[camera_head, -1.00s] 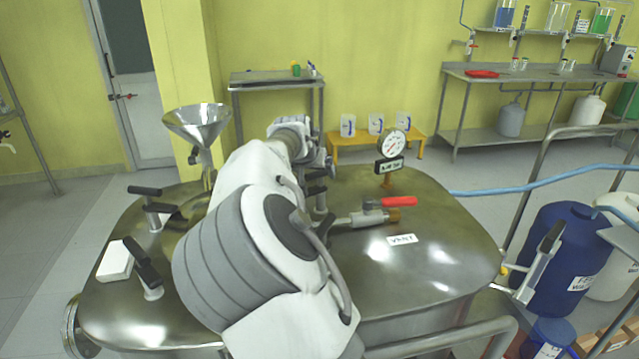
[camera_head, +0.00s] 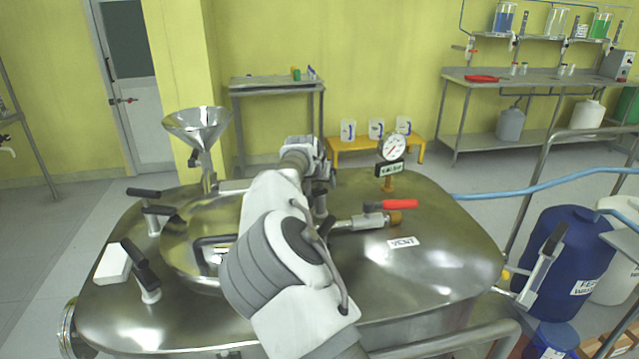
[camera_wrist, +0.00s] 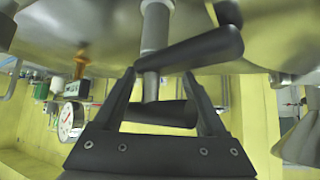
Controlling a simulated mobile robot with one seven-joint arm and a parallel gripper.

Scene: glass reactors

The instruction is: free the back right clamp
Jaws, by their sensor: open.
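The back right clamp (camera_wrist: 158,35) fills the middle of the wrist view as a grey metal post with a black handle bar (camera_wrist: 192,50). A second black bar (camera_wrist: 160,113) shows between the gripper's fingers. My gripper (camera_wrist: 161,88) is open, one dark finger on each side of the clamp's post. I cannot tell whether a finger touches it. In the head view the clamp and my gripper (camera_head: 321,177) are close together at the back right of the hatch lid (camera_head: 180,245), mostly hidden by my arm.
Two other black-handled clamps stand at the lid's left, back (camera_head: 152,212) and front (camera_head: 142,272). A steel funnel (camera_head: 197,125) stands behind. A red-handled vent valve (camera_head: 375,220) and a pressure gauge (camera_head: 391,148) are right of my arm. A white block (camera_head: 114,263) lies at the left.

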